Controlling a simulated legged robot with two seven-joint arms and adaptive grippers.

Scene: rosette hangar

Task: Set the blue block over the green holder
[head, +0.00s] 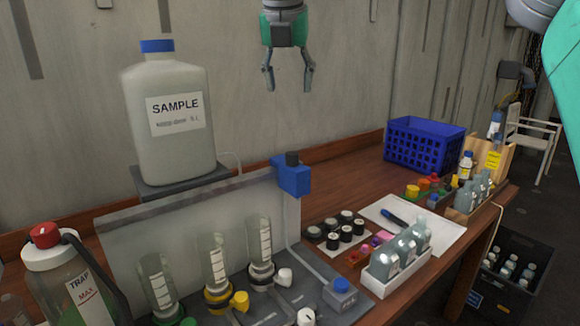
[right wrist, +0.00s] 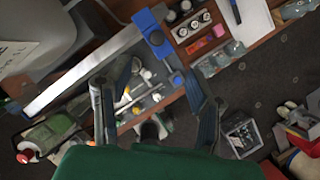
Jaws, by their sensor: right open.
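A blue block (head: 291,178) with a dark round top sits at the right end of the pale upright panel. It also shows in the right wrist view (right wrist: 147,20). A clear tube stands in a green ring holder (head: 163,308) at the front left, partly cut off by the frame edge; a green knob (head: 188,322) is beside it. I cannot be sure this is the task's holder. My right gripper (head: 288,85) hangs open and empty, high in front of the wall. Its spread fingers (right wrist: 158,66) show in the right wrist view. My left gripper is out of view.
A SAMPLE jug (head: 170,120) stands behind the panel (head: 180,225). Black-capped vials (head: 345,225), a bottle tray (head: 400,268) and a blue crate (head: 425,145) fill the right. The air around my right gripper is clear.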

